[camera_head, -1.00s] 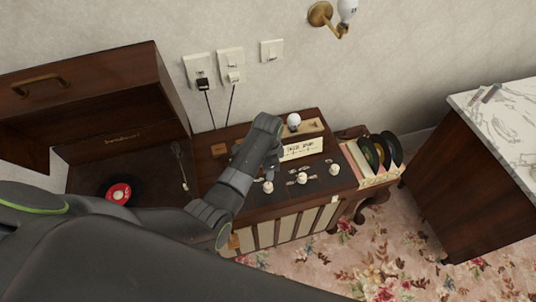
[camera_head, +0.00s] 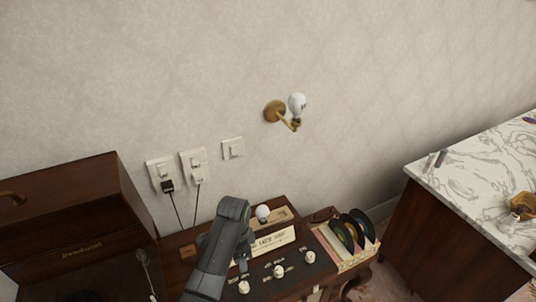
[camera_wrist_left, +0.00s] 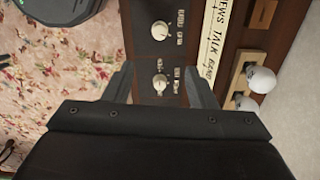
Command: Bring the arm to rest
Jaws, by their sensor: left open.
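My left gripper (camera_head: 242,265) is over the front panel of a wooden radio cabinet, near its white knobs. It also shows in the left wrist view (camera_wrist_left: 158,80), where its two fingers are spread apart with nothing held between them. A white knob (camera_wrist_left: 160,82) shows in the gap between the fingers, and another knob (camera_wrist_left: 160,30) is above it. I cannot tell whether the fingers touch the panel. My right gripper is not in view.
A white bulb (camera_head: 263,213) sits on the cabinet top behind a paper label (camera_head: 272,241). Records (camera_head: 352,229) stand to the right. An open-lidded record player (camera_head: 80,225) is at left. A wall lamp (camera_head: 297,106), switches (camera_head: 232,148) and plugged cords are behind. A marble-topped cabinet (camera_head: 470,175) is at right.

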